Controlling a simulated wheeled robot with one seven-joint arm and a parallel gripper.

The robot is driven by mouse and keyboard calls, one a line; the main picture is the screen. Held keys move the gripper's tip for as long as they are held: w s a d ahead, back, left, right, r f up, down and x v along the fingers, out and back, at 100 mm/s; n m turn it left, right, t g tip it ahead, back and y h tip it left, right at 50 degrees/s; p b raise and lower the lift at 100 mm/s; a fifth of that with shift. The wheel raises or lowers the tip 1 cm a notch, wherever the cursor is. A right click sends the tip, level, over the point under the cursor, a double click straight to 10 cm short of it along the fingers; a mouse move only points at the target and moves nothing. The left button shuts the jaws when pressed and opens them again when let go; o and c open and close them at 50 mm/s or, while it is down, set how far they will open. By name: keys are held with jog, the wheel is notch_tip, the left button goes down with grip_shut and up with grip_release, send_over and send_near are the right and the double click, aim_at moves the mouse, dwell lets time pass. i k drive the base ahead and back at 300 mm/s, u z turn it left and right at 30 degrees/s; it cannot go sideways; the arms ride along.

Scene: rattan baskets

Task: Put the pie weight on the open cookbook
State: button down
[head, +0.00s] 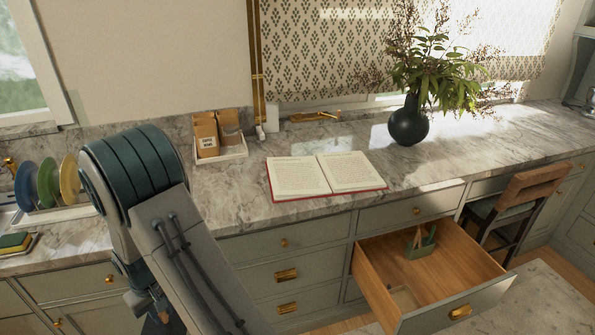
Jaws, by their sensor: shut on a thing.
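The open cookbook (327,176) lies flat on the marble counter in the head view, a little right of the middle. It has printed white pages and a red cover edge, and its pages are bare. My arm rises on the left and bends down behind its own large link. A dark part of it shows low at the left, but I cannot make out the gripper's fingers. I see no pie weight that I can name in this view; my arm and the frame's lower edge may hide it.
An open drawer (455,272) juts out below the cookbook, holding a small green caddy (421,243). A tray with brown packets (217,134) stands behind left of the cookbook, a dark vase (409,124) behind right. Colored plates (47,188) stand in a rack at left.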

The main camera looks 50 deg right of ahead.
aim_at(347, 165)
jog(key=z, duration=2.25)
jog(key=i, duration=0.1)
jog(key=u, duration=0.05)
